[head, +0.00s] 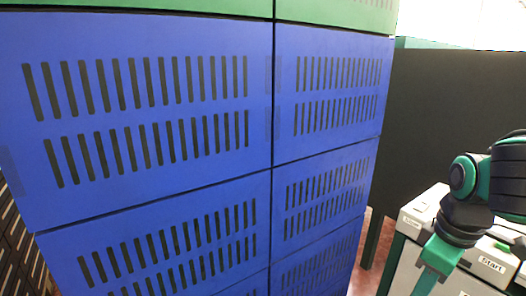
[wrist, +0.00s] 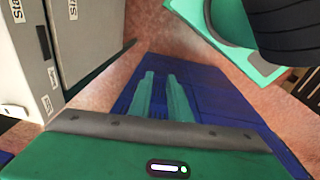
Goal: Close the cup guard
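No cup guard can be made out in either view. A light grey machine (head: 407,268) with a "Start" label (head: 491,264) stands at the lower right of the head view, partly behind my arm. Its grey-white side (wrist: 25,60) also shows at the upper left of the wrist view, with labels and a dark handle-like strip. My gripper's two teal fingers (wrist: 161,76) are apart with nothing between them, pointing over the floor and a blue surface. In the head view my arm hangs over the machine at the right edge; its fingertips are not clear there.
Large blue slotted crates (head: 145,95) are stacked across the left and middle of the head view, with green ones (head: 335,12) on top. A dark panel (head: 425,120) stands behind the machine. A narrow strip of reddish floor (head: 372,262) shows between crates and machine.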

